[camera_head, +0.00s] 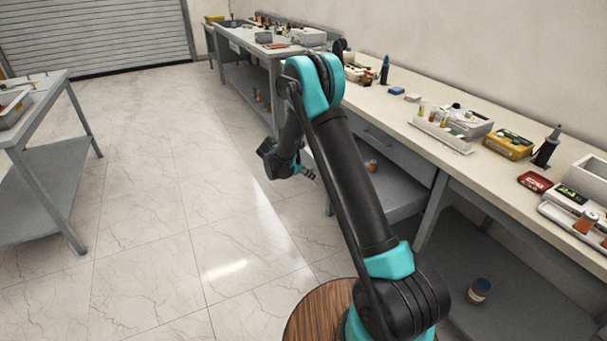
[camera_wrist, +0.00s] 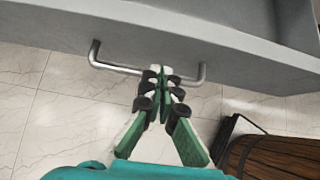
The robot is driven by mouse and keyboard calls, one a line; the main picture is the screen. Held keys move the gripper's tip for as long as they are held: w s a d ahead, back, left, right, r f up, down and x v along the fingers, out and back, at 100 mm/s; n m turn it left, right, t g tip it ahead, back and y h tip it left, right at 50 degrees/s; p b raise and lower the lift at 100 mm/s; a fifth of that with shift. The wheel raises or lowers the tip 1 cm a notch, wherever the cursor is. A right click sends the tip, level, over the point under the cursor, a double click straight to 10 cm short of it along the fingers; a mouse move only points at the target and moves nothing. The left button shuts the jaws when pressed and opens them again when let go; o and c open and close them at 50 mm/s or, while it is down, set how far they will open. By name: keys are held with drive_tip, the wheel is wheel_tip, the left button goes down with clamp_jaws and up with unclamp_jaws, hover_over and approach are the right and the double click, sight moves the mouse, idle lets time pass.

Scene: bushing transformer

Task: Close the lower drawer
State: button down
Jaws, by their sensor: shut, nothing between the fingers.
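A grey drawer front (camera_wrist: 230,62) with a bent metal bar handle (camera_wrist: 202,74) spans the upper part of the wrist view. Above the front edge is a recessed grey space with a side wall at right, which looks like the inside of a pulled-out drawer. My gripper (camera_wrist: 163,72) is shut and empty, its green fingers together at the middle of the handle. I cannot tell whether the tips touch the bar. In the head view, my gripper (camera_head: 308,174) is at the workbench's side, beside a low grey surface (camera_head: 395,199); the handle is hidden there.
The long workbench (camera_head: 400,114) along the wall carries bottles, boxes and trays. A jar (camera_head: 478,290) stands on the lower shelf (camera_head: 520,312). Another grey table (camera_head: 45,190) stands at left. The tiled floor (camera_head: 160,180) between is clear.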

sight(318, 174)
drive_tip(key=shift+w+d, duration=0.25)
drive_tip(key=shift+d, duration=0.4)
drive_tip(key=shift+w+d, duration=0.25)
drive_tip(key=shift+d, duration=0.4)
drive_tip(key=shift+d+r, duration=0.1)
drive_tip(key=w+d, duration=0.4)
drive_tip(key=d, duration=0.4)
drive_tip(key=w+d, duration=0.3)
drive_tip(key=d, duration=0.6)
drive_tip(key=w+d, duration=0.4)
drive_tip(key=d, duration=0.5)
drive_tip(key=shift+w+d, duration=0.15)
drive_tip(key=shift+w, duration=0.15)
drive_tip(key=shift+w+d, duration=0.15)
drive_tip(key=shift+d, duration=0.2)
drive_tip(key=shift+d+r, duration=0.1)
drive_tip(key=shift+d, duration=0.05)
